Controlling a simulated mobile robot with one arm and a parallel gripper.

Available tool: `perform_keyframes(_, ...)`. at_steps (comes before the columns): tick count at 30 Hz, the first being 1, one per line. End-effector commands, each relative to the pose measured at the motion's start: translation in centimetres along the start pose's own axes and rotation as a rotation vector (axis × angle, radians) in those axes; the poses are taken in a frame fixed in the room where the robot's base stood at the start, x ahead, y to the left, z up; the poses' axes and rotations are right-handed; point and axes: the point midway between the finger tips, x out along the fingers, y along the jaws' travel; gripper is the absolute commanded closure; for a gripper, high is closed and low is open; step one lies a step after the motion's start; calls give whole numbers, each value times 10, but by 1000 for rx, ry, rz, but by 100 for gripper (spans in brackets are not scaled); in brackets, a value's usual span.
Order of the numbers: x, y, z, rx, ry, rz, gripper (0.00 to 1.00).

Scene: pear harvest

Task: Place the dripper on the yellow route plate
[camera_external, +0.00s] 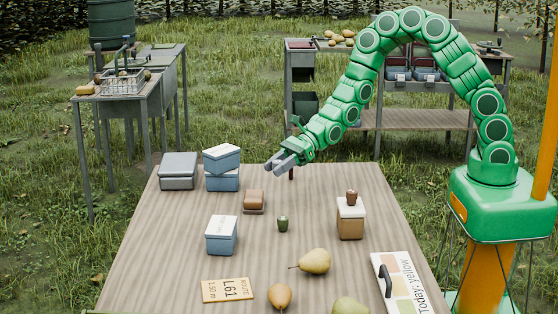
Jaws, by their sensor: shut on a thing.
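My gripper (280,163) is above the far edge of the wooden table, with its grey fingers pointing down and left. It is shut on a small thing. A small dark red-brown piece (291,173) shows just below the fingers; it is too small to tell if it is the dripper. A small dark green piece (282,223) stands upright on the middle of the table, apart from the gripper.
Blue boxes (222,181) and a grey box (178,171) stand at the back left. Another blue box (221,236), a brown block (253,201) and a white-topped brown box (350,221) stand nearer. Pears (314,261) and a "Today: yellow" board (404,287) lie in front.

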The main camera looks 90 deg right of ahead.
Motion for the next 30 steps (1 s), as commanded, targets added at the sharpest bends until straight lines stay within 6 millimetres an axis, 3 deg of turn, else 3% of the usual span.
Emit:
perform_keyframes(14, 101, 104, 55, -112, -7, 251, 92)
perform_keyframes(21, 144, 179, 84, -168, -9, 394, 92)
perform_keyframes(30, 178, 271, 110, -223, -3, 553, 92)
